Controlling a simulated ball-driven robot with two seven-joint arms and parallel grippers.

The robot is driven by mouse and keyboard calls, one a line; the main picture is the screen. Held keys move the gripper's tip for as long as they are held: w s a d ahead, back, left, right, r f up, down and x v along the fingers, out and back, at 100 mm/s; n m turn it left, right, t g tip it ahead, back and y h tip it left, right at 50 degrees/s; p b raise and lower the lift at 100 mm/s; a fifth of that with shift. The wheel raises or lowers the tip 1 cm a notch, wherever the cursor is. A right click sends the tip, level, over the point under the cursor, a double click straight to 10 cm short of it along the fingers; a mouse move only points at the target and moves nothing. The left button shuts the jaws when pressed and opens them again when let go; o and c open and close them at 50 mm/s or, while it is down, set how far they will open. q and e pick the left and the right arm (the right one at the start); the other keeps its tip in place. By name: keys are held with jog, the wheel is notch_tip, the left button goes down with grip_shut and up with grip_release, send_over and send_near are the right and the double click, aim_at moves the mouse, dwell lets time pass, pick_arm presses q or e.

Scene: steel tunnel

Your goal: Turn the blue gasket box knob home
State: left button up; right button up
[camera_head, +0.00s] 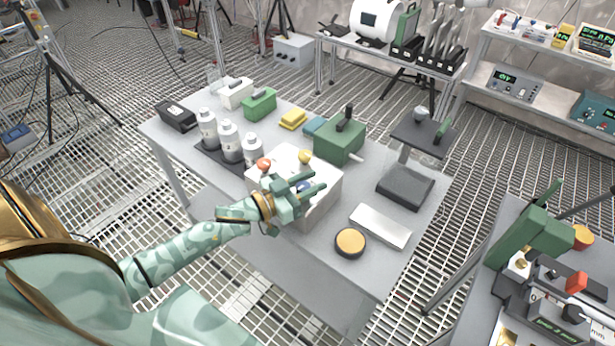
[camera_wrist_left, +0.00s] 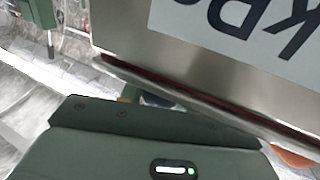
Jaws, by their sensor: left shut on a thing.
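The white gasket box (camera_head: 322,208) stands on the grey table, with an orange-red knob (camera_head: 263,163) and a yellow knob (camera_head: 305,157) on top. The blue knob (camera_head: 305,187) shows between the fingers of my left gripper (camera_head: 308,186), which is over the near part of the box top and shut on it. The fingers hide much of the knob, so its turn angle cannot be read. In the left wrist view, the gripper body (camera_wrist_left: 140,150) fills the bottom, and an orange knob (camera_wrist_left: 295,160) shows at the right edge. My right gripper is not in view.
White bottles (camera_head: 229,140) stand in a dark tray left of the box. A green box with a black handle (camera_head: 339,140) is behind it. A round tin (camera_head: 350,242) and a pale flat block (camera_head: 380,226) lie to its right. The table's near right corner is clear.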

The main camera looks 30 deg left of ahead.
pick_arm(q)
jog(key=m+g+h+b, duration=0.1)
jog(key=m+g+h, duration=0.1)
jog(key=h, duration=0.1)
jog(key=shift+d+f+m, duration=0.1)
jog(key=shift+f+m, duration=0.05)
jog(key=shift+m, duration=0.25)
jog(key=m+g+h+b, duration=0.1)
jog(key=g+h, duration=0.1)
jog(key=shift+s+d+m+h, duration=0.1)
jog(key=shift+s+m+h, duration=0.05)
jog(key=shift+m+h, duration=0.25)
jog(key=shift+s+d+m+g+h+b, duration=0.15)
jog(key=shift+m+g+h+b, duration=0.65)
jog(key=shift+g, duration=0.4)
jog(key=o, duration=1)
jog(key=v, duration=1.6)
jog(key=shift+s, duration=0.1)
